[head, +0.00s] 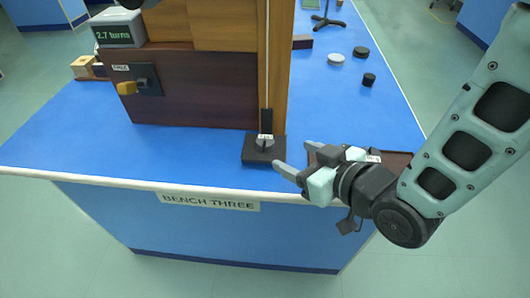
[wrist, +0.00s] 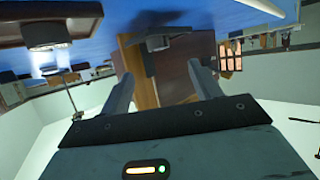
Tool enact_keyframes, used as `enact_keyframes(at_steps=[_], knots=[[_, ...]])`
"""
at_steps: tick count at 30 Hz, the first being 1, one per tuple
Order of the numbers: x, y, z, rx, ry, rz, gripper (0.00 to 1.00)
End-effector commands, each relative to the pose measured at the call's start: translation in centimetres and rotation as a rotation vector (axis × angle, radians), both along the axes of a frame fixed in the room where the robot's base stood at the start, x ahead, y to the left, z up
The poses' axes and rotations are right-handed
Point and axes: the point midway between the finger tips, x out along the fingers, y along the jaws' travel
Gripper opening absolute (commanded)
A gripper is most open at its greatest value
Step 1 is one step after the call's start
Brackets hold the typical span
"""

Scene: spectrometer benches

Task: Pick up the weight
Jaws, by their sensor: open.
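My gripper (head: 295,157) is open and empty, level with the bench's front edge, its fingers pointing left toward a black square base (head: 250,160). A small grey labelled piece (head: 265,143), possibly the weight, sits on that base at the foot of a wooden column. In the wrist view, the open fingers (wrist: 161,70) frame the column and dark cabinet, and a grey piece on a dark base (wrist: 157,43) shows just above them. Another grey round piece (wrist: 45,33) is at upper left there. I cannot tell for certain which piece is the weight.
A brown tray (head: 397,165) is partly hidden behind my gripper. A grey disc (head: 336,59), black disc (head: 361,52) and dark cylinder (head: 369,79) lie farther back.

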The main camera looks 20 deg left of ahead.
Motion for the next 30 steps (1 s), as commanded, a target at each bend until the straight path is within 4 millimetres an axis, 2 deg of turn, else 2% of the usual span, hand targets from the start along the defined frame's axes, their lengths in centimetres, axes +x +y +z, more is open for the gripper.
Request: enact_keyframes(at_steps=[9,17,24,30], knots=[[2.0,3.1,-1.5,-0.001,0.0,0.0,0.63],[2.9,4.5,-2.1,-0.001,0.001,0.001,0.63],[4.9,7.0,-3.4,0.0,0.0,0.001,0.63],[5.5,7.9,-3.9,-0.001,0.001,0.0,0.63]])
